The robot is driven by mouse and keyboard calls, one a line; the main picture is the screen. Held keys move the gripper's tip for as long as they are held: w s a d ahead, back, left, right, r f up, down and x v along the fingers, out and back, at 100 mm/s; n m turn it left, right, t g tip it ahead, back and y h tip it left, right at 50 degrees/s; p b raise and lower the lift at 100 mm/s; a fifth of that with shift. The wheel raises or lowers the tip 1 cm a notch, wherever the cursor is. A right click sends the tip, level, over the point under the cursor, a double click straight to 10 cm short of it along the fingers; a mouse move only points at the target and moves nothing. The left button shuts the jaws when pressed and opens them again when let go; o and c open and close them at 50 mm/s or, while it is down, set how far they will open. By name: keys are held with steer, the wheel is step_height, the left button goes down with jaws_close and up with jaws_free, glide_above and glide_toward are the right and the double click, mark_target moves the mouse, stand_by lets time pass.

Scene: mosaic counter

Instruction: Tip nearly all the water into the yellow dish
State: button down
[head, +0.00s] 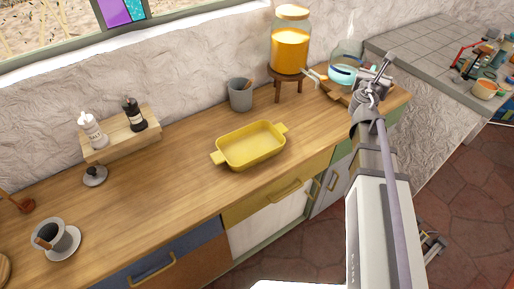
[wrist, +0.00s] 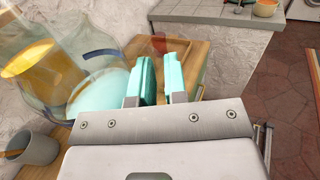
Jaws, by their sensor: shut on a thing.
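The yellow dish (head: 252,147) sits on the middle of the wooden counter; its inside looks empty. A clear glass vessel with blue water (head: 343,75) is at the right end of the counter, close to a wooden board. In the wrist view the vessel (wrist: 98,92) is just left of the jaws and the water lies low in it. My gripper (head: 374,80) is shut on the vessel at its right side; its pale teal pads show in the wrist view (wrist: 161,80). The exact grip point is unclear, and I cannot tell whether the vessel is raised.
A glass dispenser of orange drink (head: 290,42) on a stool stands left of the vessel, its tap pointing right. A grey cup (head: 240,95) stands behind the dish. A wooden rack (head: 121,138) holds salt and a dark bottle.

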steer(key=a+f+n+y+b, duration=0.5)
steer(key=a+f+y+b, duration=0.3)
steer(key=f+b, duration=0.1)
steer(key=w+a+f+n+y+b, duration=0.1)
steer(key=a+f+n+y+b, duration=0.4)
steer(key=a+f+y+b, duration=0.3)
step_height(320, 180, down, 4)
steer(key=shift+r+g+b, duration=0.25)
steer(key=shift+g+b, duration=0.05)
steer(key=shift+b, duration=0.55)
steer(key=shift+a+r+n, duration=0.1)
steer(key=shift+n, duration=0.2)
